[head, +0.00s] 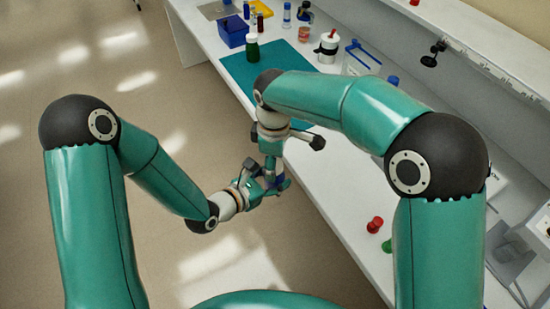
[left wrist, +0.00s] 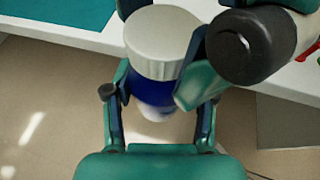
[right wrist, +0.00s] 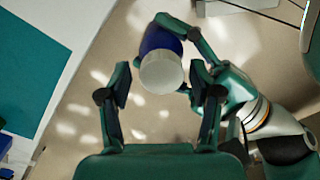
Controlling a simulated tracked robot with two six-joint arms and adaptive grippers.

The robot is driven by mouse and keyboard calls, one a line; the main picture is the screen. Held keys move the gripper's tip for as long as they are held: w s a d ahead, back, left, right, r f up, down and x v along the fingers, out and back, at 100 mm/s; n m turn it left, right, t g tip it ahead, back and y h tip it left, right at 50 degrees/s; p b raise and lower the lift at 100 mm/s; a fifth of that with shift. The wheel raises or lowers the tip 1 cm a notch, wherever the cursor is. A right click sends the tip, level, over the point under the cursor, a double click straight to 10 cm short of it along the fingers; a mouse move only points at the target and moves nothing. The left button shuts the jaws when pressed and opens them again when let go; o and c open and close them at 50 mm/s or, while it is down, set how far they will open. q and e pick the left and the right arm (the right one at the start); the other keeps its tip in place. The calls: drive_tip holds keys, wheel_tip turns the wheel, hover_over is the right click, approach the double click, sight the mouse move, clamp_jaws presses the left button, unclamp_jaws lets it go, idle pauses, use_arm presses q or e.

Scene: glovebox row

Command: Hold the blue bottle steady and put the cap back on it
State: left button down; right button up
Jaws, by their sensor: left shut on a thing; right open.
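The blue bottle (left wrist: 152,92) is upright in the left wrist view, with the white ribbed cap (left wrist: 162,45) seated on its top and looking level. My left gripper (head: 275,182) is shut on the bottle's body, below the cap. The cap also shows from above in the right wrist view (right wrist: 161,72). My right gripper (right wrist: 160,80) is open, with one finger on either side of the cap and a gap beside it. In the head view the right arm comes down over the bottle and largely hides it.
The bottle is held over the floor, off the front edge of the white bench (head: 335,190). The bench carries a teal mat (head: 240,80), a blue bin (head: 231,32), a green bottle (head: 252,48), a white container (head: 328,48) and a red piece (head: 375,224).

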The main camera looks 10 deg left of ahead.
drive_tip(key=c, duration=1.2)
drive_tip(key=m, duration=1)
drive_tip(key=shift+w, duration=0.1)
drive_tip(key=o, duration=1.4)
drive_tip(key=shift+c, duration=0.2)
wheel_tip(320, 180, up, 12)
drive_tip(key=shift+f, duration=0.1)
